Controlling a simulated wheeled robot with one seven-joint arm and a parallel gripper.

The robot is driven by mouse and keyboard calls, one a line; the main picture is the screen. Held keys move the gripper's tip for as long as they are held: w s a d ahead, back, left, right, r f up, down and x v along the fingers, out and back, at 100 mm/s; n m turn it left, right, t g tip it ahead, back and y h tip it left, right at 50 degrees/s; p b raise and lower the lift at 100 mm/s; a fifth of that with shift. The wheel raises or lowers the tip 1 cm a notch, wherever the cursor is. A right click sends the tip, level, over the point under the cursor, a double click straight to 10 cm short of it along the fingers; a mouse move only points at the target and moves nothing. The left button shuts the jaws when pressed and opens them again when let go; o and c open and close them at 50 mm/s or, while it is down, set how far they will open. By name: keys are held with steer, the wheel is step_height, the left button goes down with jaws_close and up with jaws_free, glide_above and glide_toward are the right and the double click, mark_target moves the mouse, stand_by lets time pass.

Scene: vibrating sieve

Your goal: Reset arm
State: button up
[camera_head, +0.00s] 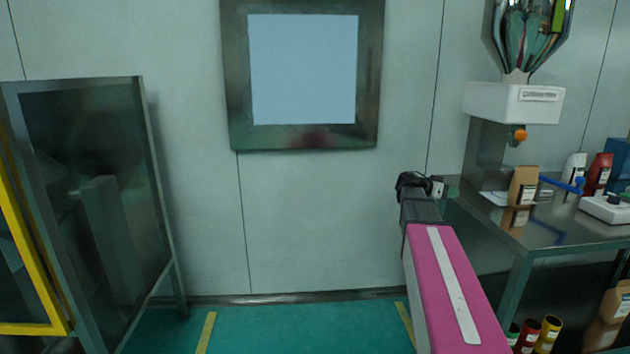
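My arm reaches up from the bottom right, with a pink and grey link. At its far end is a small dark part, seemingly my gripper (420,186), seen small in front of the pale wall. Its fingers are not clear, and I cannot tell whether it is open or shut. It shows just left of the steel table (535,235) in the picture; whether it touches the table edge is unclear. I see nothing clearly held.
A filling machine (513,103) stands at the table's back. Cans (550,333) stand below. A dark-panelled steel frame (147,180) is at left. Green floor (300,328) between is clear.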

steer(key=s+a+f+n+y, duration=0.4)
steer(key=s+a+f, duration=0.3)
steer(key=a+f, duration=0.2)
steer(key=s+a+f+n+g+y, duration=0.1)
steer(key=s+a+f+n+y, duration=0.4)
steer(key=a+f, duration=0.5)
steer(key=s+a+f+n+y, duration=0.5)
steer(key=s+a+f, duration=0.5)
steer(key=f, duration=0.3)
steer(key=shift+a+g+y, duration=0.2)
steer(key=shift+g+y, duration=0.2)
steer(key=shift+y, duration=0.2)
